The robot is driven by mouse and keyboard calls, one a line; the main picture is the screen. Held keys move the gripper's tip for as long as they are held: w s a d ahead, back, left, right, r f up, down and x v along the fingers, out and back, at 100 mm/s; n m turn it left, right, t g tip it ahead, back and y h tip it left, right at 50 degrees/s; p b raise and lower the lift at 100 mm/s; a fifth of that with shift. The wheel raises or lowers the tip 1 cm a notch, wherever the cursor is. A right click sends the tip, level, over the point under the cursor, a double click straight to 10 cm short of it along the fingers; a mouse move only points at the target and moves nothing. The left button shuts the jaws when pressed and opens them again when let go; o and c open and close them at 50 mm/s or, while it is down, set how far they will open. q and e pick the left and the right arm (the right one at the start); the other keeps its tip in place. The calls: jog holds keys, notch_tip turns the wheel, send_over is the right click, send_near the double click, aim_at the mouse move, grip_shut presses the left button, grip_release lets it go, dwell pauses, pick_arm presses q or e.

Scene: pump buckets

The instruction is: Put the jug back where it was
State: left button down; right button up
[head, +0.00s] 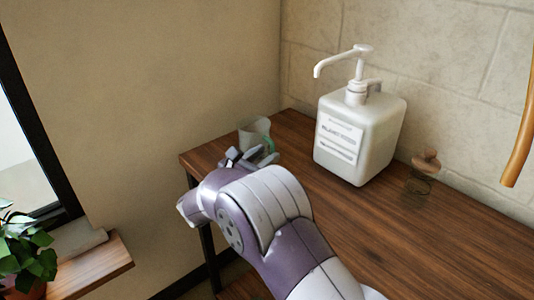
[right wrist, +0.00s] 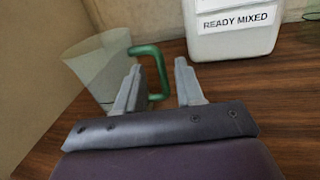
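The jug (head: 251,131) is a translucent grey-white cup with a green handle. It stands upright at the far left end of the wooden table, left of the white pump container. My right gripper (head: 250,156) is at the jug's near side. In the right wrist view the jug (right wrist: 92,65) is at left, its green handle (right wrist: 164,75) showing in the gap between the fingertips of my right gripper (right wrist: 158,66). The fingers are apart and not closed on the handle. I cannot tell how deep the handle lies between them. My left gripper is out of view.
A white pump container (head: 358,135) stands right of the jug against the stone wall. A small jar with a wooden knob (head: 421,172) is farther right. The wooden table (head: 400,240) is clear in front. A potted plant (head: 25,255) sits at lower left.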

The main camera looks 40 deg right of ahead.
jog(key=v, duration=1)
jog(key=shift+a, duration=0.25)
jog(key=w+a+f+n+t+y, duration=0.15)
jog(key=w+n+t+y, duration=0.25)
jog(key=n, duration=0.4)
jog(key=w+a+n+t+y, duration=0.2)
jog(key=w+n+t+y, duration=0.15)
jog(key=n, duration=0.45)
jog(key=s+a+f+n+g+y, duration=0.15)
jog(key=a+f+n+y, duration=0.3)
jog(key=n, duration=0.55)
jog(key=s+a+f+n+g+y, duration=0.1)
jog(key=s+a+f+n+y, duration=0.3)
jog(key=n, duration=0.6)
jog(key=s+d+f+n+g+y, duration=0.1)
jog(key=s+f+n+g, duration=0.25)
jog(key=s+n, duration=0.45)
jog(key=s+d+f+n+g, duration=0.1)
jog(key=s+f+n+g, duration=0.1)
jog(key=s+n+g, duration=0.5)
notch_tip(320, 180, up, 28)
jog(key=s+t+p, duration=0.1)
jog(key=t+p, duration=0.1)
jog(key=p, duration=2.7)
jog(key=shift+s+r+n, duration=0.25)
jog(key=shift+s+n, duration=0.1)
jog(key=shift+n, duration=0.05)
